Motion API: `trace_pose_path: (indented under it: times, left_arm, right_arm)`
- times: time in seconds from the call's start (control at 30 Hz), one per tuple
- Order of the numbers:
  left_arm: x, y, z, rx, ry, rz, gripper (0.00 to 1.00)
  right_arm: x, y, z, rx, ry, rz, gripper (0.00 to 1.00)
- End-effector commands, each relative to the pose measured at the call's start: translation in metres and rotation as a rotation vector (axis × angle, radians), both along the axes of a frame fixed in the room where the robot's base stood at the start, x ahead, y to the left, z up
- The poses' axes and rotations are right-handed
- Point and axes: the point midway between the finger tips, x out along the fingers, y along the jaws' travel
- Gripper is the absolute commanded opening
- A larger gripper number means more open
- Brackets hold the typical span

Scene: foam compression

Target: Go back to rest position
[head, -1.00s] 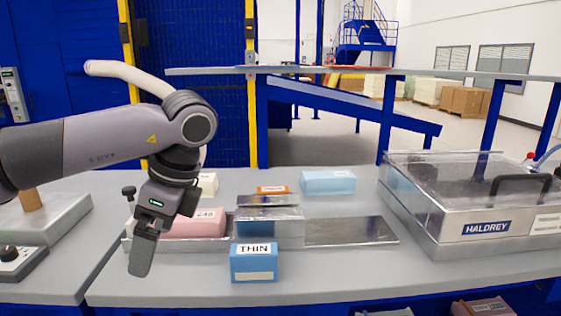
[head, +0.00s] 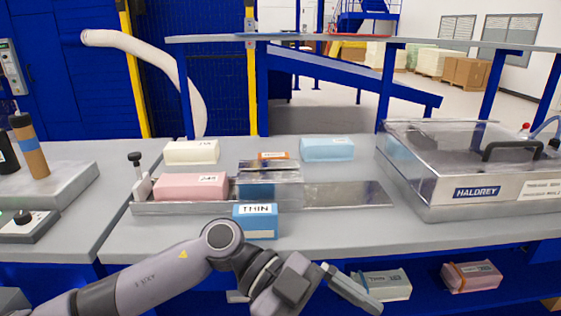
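My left arm comes in from the lower left, and my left gripper (head: 352,290) hangs low in front of the table's front edge, apart from everything on the tabletop. One finger side shows, so I cannot tell whether it is open or shut; I see nothing held in it. My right gripper is out of view. A pink foam block (head: 190,187) lies in a metal tray fixture (head: 200,208) on the table. A blue block labelled THIN (head: 256,222) stands in front of the fixture's shiny metal box (head: 270,175).
A cream block (head: 191,151), a light-blue block (head: 327,149) and a small orange block (head: 274,156) lie behind the fixture. A clear-lidded HALDREY machine (head: 470,170) stands at right. A white block (head: 387,286) and another pink block (head: 471,276) lie on the lower shelf.

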Motion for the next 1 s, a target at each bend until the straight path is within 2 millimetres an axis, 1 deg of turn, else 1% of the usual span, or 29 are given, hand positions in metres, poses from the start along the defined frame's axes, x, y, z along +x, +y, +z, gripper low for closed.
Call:
trace_pose_path:
  times: [0.03,0.1,0.17,0.23,0.37,0.47,0.57,0.67,0.77,0.8,0.87,0.9,0.97,1.0]
  left_arm:
    - [-0.004,-0.007,0.007,-0.114,0.038,0.035,1.00]
    - [-0.001,-0.013,0.018,-0.261,0.075,0.103,1.00]
    - [0.003,-0.015,0.026,-0.376,0.106,0.175,1.00]
    - [0.013,-0.013,0.034,-0.495,0.138,0.277,1.00]
    - [0.037,0.000,0.037,-0.667,0.194,0.506,1.00]
    - [0.059,0.018,0.029,-0.749,0.229,0.708,1.00]
    - [0.079,0.042,0.010,-0.784,0.261,0.923,1.00]
    - [0.095,0.071,-0.020,-0.769,0.288,1.146,1.00]
    - [0.104,0.103,-0.059,-0.703,0.313,1.360,1.00]
    - [0.104,0.116,-0.076,-0.664,0.322,1.443,1.00]
    - [0.101,0.136,-0.104,-0.590,0.337,1.561,1.00]
    - [0.097,0.150,-0.124,-0.531,0.345,1.635,1.00]
    - [0.088,0.171,-0.154,-0.434,0.359,1.736,1.00]
    - [0.079,0.185,-0.174,-0.358,0.369,1.798,1.00]
  right_arm:
    - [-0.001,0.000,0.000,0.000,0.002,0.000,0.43]
    - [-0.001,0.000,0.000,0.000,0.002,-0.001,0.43]
    - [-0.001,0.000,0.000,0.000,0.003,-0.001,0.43]
    - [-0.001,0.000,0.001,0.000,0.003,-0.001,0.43]
    - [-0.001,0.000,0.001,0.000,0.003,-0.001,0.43]
    - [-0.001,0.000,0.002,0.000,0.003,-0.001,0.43]
    - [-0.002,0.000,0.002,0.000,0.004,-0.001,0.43]
    - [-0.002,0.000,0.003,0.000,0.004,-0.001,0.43]
    - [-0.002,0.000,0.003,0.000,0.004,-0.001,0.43]
    - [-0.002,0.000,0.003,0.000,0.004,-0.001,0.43]
    - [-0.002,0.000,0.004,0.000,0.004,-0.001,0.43]
    - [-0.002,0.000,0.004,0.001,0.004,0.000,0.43]
    - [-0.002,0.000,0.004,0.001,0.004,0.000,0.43]
    - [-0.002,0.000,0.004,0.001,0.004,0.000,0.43]
